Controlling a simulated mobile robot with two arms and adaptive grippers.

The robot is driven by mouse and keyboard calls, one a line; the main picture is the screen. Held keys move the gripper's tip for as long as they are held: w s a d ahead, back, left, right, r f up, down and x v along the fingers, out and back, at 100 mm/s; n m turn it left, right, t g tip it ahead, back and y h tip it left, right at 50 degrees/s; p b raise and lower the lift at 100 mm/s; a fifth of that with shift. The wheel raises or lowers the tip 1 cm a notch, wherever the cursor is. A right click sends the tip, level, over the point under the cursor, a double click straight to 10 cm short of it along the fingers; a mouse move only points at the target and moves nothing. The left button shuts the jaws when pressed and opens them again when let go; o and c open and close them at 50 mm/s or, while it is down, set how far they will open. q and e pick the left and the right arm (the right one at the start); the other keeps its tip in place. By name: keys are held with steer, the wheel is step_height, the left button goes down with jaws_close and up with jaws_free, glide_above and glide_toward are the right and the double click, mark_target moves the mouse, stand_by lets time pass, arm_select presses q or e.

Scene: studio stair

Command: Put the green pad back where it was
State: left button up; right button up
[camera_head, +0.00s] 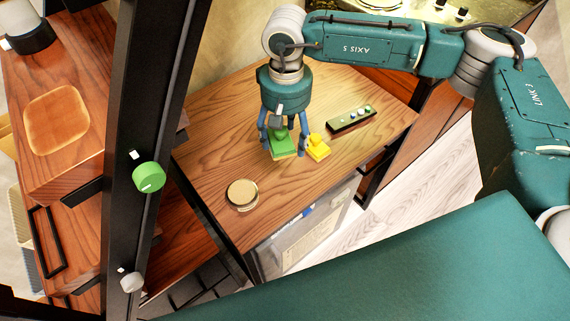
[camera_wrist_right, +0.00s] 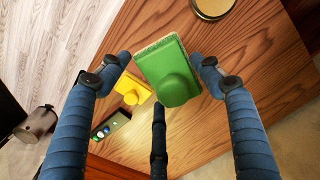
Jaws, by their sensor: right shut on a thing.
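The green pad (camera_head: 283,150) is a green block with a raised green grip and a pale layer underneath. It is at or just above the wooden table top; I cannot tell if it touches. My right gripper (camera_head: 283,146) points down from above and is shut on the green pad. In the right wrist view the pad (camera_wrist_right: 163,60) sits between the blue fingers of the gripper (camera_wrist_right: 161,60). My left gripper is not in view.
A yellow block (camera_head: 318,149) stands close beside the pad. A dark control box with several buttons (camera_head: 351,121) lies behind it. A round lid-like disc (camera_head: 242,194) lies near the table's front left. The wooden table (camera_head: 215,155) is clear left of the pad.

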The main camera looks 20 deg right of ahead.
glide_above(286, 172)
step_height(286, 172, down, 5)
step_height(286, 172, down, 3)
steer(key=shift+f+p, duration=0.15)
steer(key=shift+p, duration=0.45)
steer(key=shift+f, duration=0.25)
step_height(286, 172, down, 3)
steer(key=shift+s+f+p, duration=0.1)
steer(key=shift+f+p, duration=0.1)
steer(key=shift+p, duration=0.2)
steer(key=shift+f, duration=0.3)
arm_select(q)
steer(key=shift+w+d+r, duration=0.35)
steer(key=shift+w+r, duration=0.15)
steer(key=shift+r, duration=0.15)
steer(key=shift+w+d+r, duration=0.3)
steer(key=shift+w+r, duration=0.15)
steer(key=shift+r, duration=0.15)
